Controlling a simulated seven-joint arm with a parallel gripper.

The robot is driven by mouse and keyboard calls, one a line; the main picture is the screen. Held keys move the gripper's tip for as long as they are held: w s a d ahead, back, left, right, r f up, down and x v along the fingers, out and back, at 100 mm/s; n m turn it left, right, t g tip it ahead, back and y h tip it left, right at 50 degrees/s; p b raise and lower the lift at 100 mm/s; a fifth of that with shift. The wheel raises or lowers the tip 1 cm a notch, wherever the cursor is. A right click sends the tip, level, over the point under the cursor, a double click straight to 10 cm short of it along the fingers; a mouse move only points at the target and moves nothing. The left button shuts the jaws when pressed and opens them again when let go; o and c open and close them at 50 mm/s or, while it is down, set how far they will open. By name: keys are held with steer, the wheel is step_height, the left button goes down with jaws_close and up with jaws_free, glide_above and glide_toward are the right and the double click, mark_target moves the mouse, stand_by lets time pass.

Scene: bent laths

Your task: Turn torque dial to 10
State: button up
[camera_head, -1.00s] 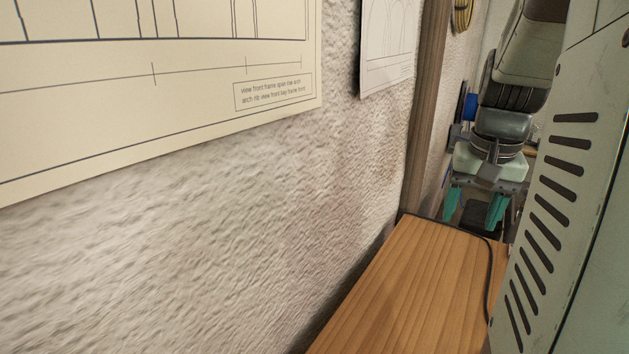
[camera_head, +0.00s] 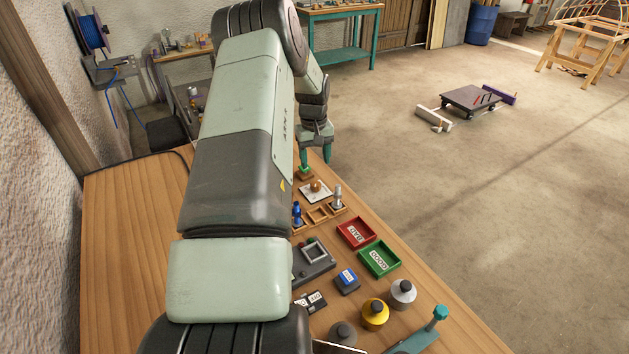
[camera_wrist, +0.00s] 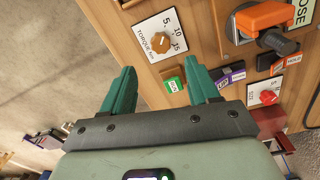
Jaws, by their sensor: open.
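The torque dial (camera_wrist: 160,42) is a round orange-brown knob on a white plate in the wrist view. The plate reads TORQUE, with 5, 10 and 15 along its right side. Which number the knob points to is too small to tell. In the head view a brown knob on a white plate on the bench looks like the same dial (camera_head: 316,187), but its numbers are unreadable. My gripper (camera_wrist: 161,78) is open and empty, its teal fingers wide apart. In the wrist view the dial lies beyond the fingertips, apart from them. My gripper (camera_head: 316,160) also shows above the bench's far end.
The wrist view shows a green labelled button (camera_wrist: 173,86), a purple switch (camera_wrist: 232,77), an orange lever (camera_wrist: 262,17) and a red knob (camera_wrist: 268,97) nearby. On the bench (camera_head: 130,230) are a red tray (camera_head: 357,233) and a green tray (camera_head: 379,258). Open floor lies right.

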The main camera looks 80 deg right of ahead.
mark_target(316, 184)
step_height(316, 184, down, 9)
steer(key=shift+f, duration=0.1)
steer(key=shift+c, duration=0.3)
steer(key=shift+s, duration=0.1)
steer(key=c, duration=1)
